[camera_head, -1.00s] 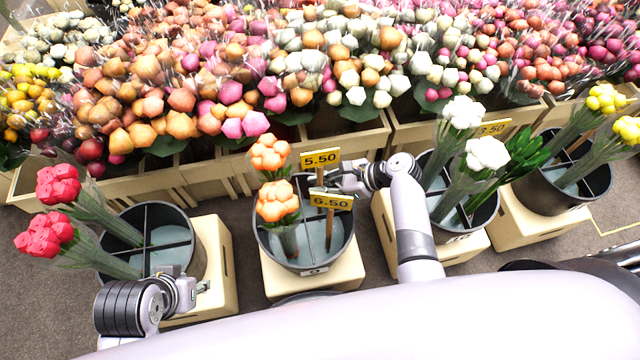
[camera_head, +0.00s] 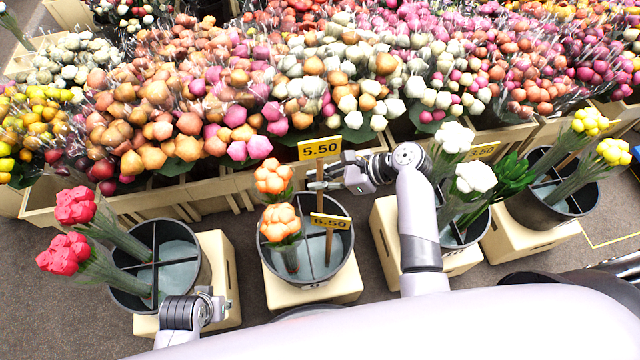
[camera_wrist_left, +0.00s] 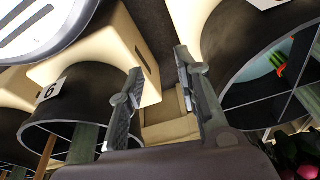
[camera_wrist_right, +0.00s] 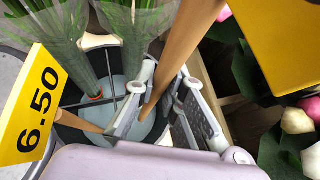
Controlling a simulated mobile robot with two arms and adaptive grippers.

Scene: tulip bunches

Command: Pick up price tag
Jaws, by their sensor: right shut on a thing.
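My right gripper (camera_head: 318,180) is shut on the wooden stick (camera_wrist_right: 183,50) of the yellow 5.50 price tag (camera_head: 320,148). That tag stands upright above the far rim of the middle bucket (camera_head: 346,262); part of its blank yellow face (camera_wrist_right: 290,40) fills the upper right of the right wrist view. The stick's lower end is not clear. A yellow 6.50 tag (camera_head: 331,222) stands on its own stick in that bucket, left of the gripper in the right wrist view (camera_wrist_right: 36,105). My left gripper (camera_head: 224,304) is open and empty near the left bucket, its fingers apart in its wrist view (camera_wrist_left: 158,92).
Orange tulip bunches (camera_head: 282,222) stand in the middle bucket, left of the tags. The left bucket (camera_head: 203,275) holds red bunches; right buckets hold white and yellow ones. Crates of tulips (camera_head: 240,190) line the back. Dark floor (camera_head: 373,255) shows between the bucket stands.

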